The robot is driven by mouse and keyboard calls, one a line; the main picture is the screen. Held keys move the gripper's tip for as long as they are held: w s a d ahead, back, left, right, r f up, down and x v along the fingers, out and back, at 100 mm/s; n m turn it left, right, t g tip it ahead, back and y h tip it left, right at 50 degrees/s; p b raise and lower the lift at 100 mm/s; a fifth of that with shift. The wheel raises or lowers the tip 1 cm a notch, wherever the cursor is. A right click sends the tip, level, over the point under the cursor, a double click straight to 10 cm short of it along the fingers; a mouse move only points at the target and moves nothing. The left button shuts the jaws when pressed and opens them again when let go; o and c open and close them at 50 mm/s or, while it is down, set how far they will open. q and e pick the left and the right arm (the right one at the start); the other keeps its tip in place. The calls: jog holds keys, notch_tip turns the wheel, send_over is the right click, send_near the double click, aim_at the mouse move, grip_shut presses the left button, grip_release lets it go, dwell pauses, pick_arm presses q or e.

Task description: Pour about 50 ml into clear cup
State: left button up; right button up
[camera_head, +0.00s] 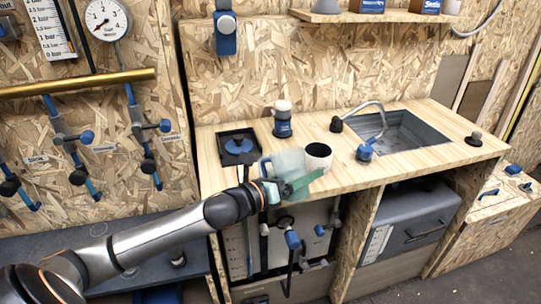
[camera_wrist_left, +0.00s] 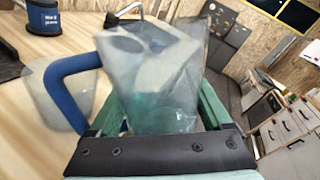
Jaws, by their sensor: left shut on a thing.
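A clear jug (camera_wrist_left: 155,75) with a blue handle (camera_wrist_left: 70,80) is held between the green fingers of my left gripper (camera_wrist_left: 165,120). The jug also shows as a pale, see-through shape in the head view (camera_head: 289,162), above the counter's front edge. My left gripper (camera_head: 287,188) is shut on it. I cannot tell the liquid level. A pale, see-through cup (camera_wrist_left: 45,100) stands on the counter in the left wrist view, partly behind the blue handle. My right gripper is out of view.
A wooden counter (camera_head: 400,165) carries a black tray (camera_head: 238,158), a blue-and-white container (camera_head: 283,125) and a sink (camera_head: 385,130) with a faucet (camera_head: 362,112). A blue-handled thing (camera_head: 365,151) is at the sink's near edge. A shelf (camera_head: 350,17) hangs above.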

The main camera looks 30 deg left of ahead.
aim_at(300, 154)
pick_arm(q)
jog(key=r, duration=0.1)
jog(key=r+p, duration=0.1)
jog(key=r+n+p, duration=0.1)
jog(key=shift+w+a+r, duration=0.2)
jog(key=shift+a, duration=0.15)
jog(key=shift+f+n, duration=0.1)
jog(key=shift+n, duration=0.3)
jog(key=shift+r+n+g+p, duration=0.2)
jog(key=shift+n+g+p, duration=0.15)
jog(key=shift+n, duration=0.15)
jog(key=shift+f+n+h, duration=0.25)
jog(key=shift+n+h, duration=0.05)
jog(key=shift+d+f+n, duration=0.1)
jog(key=shift+n, duration=0.4)
jog(key=shift+r+n+p, duration=0.3)
jog(key=shift+r+p, duration=0.05)
jog(key=shift+r, duration=0.1)
jog(key=shift+s+r+n+g+h+p, duration=0.1)
jog(key=shift+r+n+g+h+p, duration=0.3)
jog(key=shift+n, duration=0.3)
jog(key=shift+r+n+p, duration=0.3)
jog(key=shift+n+p, duration=0.1)
